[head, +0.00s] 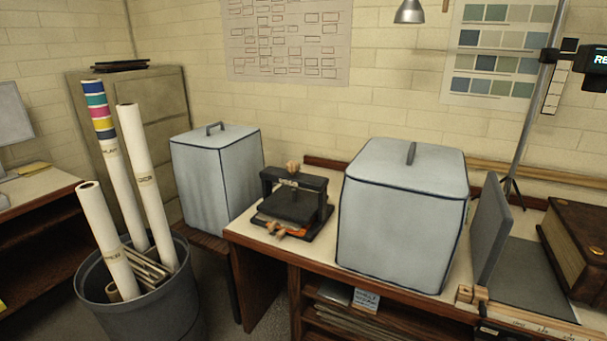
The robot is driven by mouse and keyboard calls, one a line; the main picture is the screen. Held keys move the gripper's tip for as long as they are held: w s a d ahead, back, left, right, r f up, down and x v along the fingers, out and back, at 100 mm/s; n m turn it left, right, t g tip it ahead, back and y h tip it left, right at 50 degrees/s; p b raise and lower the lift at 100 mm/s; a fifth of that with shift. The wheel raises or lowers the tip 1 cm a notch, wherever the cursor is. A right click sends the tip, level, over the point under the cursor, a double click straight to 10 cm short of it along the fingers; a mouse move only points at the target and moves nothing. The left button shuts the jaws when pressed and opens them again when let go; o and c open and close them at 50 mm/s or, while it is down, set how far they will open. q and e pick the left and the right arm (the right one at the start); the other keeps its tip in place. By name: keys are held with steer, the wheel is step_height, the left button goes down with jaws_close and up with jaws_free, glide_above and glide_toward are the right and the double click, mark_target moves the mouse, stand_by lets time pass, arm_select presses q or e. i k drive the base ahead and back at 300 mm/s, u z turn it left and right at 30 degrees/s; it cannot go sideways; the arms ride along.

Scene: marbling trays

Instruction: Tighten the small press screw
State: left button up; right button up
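The small press (292,204) is a dark frame with a flat plate, standing near the left end of the wooden bench. A light wooden knob (292,168) sits at the top centre of its frame and looks like the press screw's handle. Another wooden handle (276,229) shows low at the press's front, near an orange strip. How tight the screw is cannot be seen. Neither of my grippers is in view.
A large grey-blue covered box (403,220) stands close right of the press, another (215,175) to its left. A bin (140,300) of paper rolls stands on the floor at left. A thick brown book-like case (580,240) lies at right. Bench space before the press is narrow.

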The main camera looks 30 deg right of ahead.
mark_target(293, 166)
steer(key=u, duration=0.4)
steer(key=i, duration=0.5)
steer(key=u, duration=0.6)
steer(key=i, duration=0.75)
steer(key=z, duration=0.7)
steer(key=i, duration=0.85)
steer(key=z, duration=0.9)
